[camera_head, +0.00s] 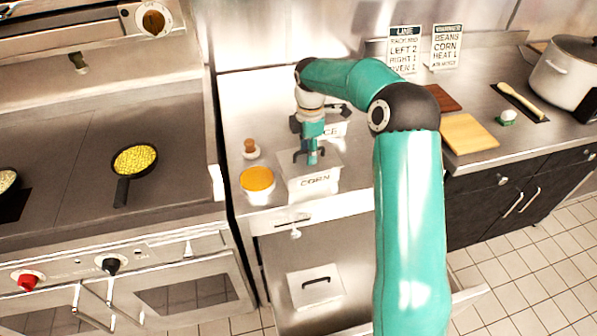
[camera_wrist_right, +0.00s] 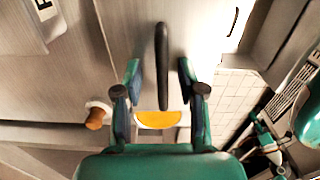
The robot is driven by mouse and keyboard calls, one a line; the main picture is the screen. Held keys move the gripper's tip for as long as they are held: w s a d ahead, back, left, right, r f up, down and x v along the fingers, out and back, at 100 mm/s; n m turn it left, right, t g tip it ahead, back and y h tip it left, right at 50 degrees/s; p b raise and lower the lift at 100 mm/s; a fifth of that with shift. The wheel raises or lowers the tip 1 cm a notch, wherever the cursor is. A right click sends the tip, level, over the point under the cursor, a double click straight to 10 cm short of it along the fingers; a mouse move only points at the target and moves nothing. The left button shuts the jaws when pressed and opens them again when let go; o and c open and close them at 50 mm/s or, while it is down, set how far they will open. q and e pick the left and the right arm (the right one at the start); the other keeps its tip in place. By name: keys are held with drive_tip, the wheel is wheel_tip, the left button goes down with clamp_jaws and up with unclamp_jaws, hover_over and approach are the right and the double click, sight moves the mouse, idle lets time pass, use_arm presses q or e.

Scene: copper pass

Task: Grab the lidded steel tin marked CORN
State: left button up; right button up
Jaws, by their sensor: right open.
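The lidded steel tin marked CORN (camera_head: 309,184) stands on the steel counter, its label facing front and a dark handle on its lid. My right gripper (camera_head: 312,154) is directly above the lid, pointing down, and hides part of the handle. In the right wrist view the black handle (camera_wrist_right: 162,62) runs between the two open fingers of my right gripper (camera_wrist_right: 159,72), with a gap on each side. Its lid is the pale surface around the handle. My left gripper does not show in the head view.
Another tin, its label partly hidden with "CE" readable (camera_head: 333,129), stands close behind. A bowl of yellow-orange food (camera_head: 257,183) and a small brown-topped shaker (camera_head: 250,149) stand to the left. Below, an open drawer holds a lidded tin (camera_head: 316,286). A cutting board (camera_head: 468,134) lies right.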

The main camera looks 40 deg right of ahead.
clamp_jaws()
drive_tip(key=shift+r, duration=0.15)
idle(0.4)
